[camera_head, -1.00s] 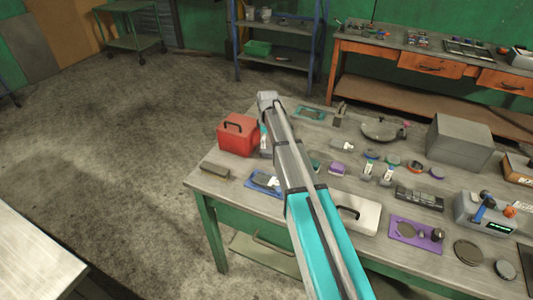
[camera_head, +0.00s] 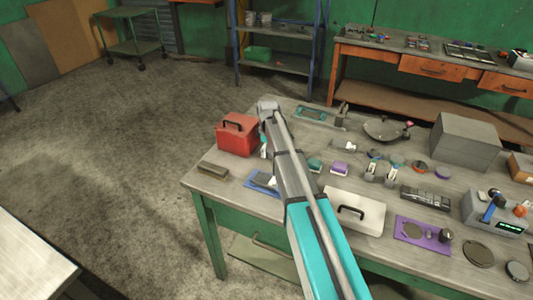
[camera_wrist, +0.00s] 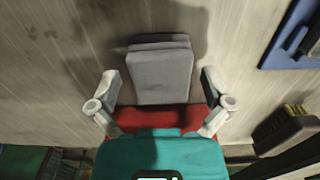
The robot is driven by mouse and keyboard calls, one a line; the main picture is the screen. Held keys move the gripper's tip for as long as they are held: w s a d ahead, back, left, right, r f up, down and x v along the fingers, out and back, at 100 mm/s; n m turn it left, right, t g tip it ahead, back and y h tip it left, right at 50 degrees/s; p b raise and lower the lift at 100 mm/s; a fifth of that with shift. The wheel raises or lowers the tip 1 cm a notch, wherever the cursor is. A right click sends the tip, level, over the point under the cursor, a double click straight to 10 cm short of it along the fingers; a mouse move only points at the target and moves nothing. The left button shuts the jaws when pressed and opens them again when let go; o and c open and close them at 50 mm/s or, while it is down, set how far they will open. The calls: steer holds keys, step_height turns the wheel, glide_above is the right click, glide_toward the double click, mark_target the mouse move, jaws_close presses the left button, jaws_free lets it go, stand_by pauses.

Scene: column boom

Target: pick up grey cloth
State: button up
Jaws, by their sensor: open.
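The grey cloth (camera_wrist: 162,76) is a folded, flat-looking block on the table in the wrist view. It lies ahead of my gripper (camera_wrist: 160,88), roughly centred between the two fingers. The fingers are spread wide and do not touch it. I cannot tell the height gap. In the head view my arm hides the cloth and most of the gripper; only a small pale part of the gripper (camera_head: 264,151) shows beside the arm, near the red toolbox (camera_head: 238,137).
A red surface (camera_wrist: 160,118), probably the toolbox, shows between my fingers. A blue tray (camera_head: 261,182) and a brown brush (camera_head: 213,170) lie nearby, towards the table's left corner.

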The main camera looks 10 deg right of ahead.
stand_by(0.3)
steer(key=c, duration=1.1)
steer(key=shift+c, duration=0.2)
steer(key=shift+r, duration=0.1)
step_height(320, 180, up, 2)
steer(key=p, duration=0.2)
steer(key=shift+r+p, duration=0.25)
steer(key=shift+p, duration=0.15)
steer(key=s+r+p, duration=1)
steer(key=s, duration=0.4)
steer(key=shift+d+r, duration=0.15)
steer(key=shift+d, duration=0.1)
